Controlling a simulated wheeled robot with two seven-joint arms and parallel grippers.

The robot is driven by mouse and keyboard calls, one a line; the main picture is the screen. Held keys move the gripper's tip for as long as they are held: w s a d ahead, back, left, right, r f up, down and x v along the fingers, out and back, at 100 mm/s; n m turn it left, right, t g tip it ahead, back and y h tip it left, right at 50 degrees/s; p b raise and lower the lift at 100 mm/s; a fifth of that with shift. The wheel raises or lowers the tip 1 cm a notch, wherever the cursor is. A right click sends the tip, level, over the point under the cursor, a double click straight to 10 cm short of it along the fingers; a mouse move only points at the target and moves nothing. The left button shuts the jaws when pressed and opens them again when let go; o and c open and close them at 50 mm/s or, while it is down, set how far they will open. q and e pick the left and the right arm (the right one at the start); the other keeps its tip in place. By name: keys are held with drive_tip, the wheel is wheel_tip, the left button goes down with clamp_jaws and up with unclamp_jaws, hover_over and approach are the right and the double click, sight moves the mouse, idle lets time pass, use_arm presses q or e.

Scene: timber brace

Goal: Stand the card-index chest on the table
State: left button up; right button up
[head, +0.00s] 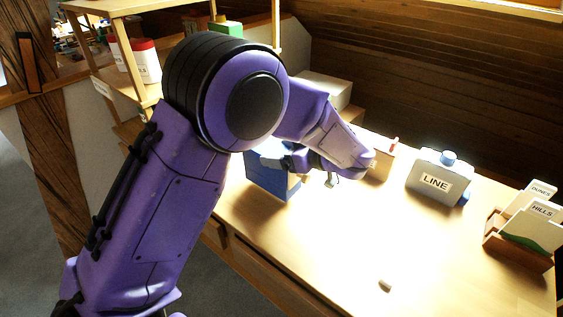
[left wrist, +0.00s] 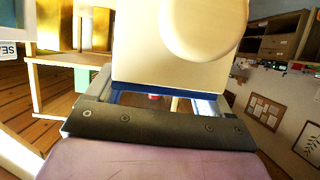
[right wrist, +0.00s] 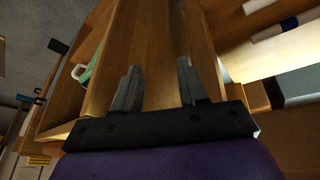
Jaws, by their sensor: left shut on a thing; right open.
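A blue box (head: 268,178), which looks like the card-index chest, is at the left part of the table (head: 330,235), partly hidden behind my left arm. My left gripper (head: 299,163) is shut on it at its upper right side. In the left wrist view the held chest (left wrist: 140,60) shows a cream face with a round cream knob and a blue edge between the fingers. Whether its base touches the table is unclear. My right gripper (right wrist: 158,86) is open and empty among wooden boards in the right wrist view; it is not in the head view.
A grey box marked LINE (head: 432,182) with a blue knob stands at the back right. A wooden card holder (head: 515,248) is at the right edge. A small pale piece (head: 385,285) lies at the front. A shelf with tubs (head: 146,62) is at the left. The middle table is clear.

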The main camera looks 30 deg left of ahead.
use_arm(q)
drive_tip(key=shift+w+f, duration=0.1)
drive_tip(key=shift+f, duration=1.65)
drive_tip(key=o, duration=1.4)
drive_tip(key=shift+d+r, duration=0.15)
drive_tip(key=shift+r, duration=0.05)
drive_tip(key=v, duration=1.1)
drive_tip(key=shift+d, duration=0.35)
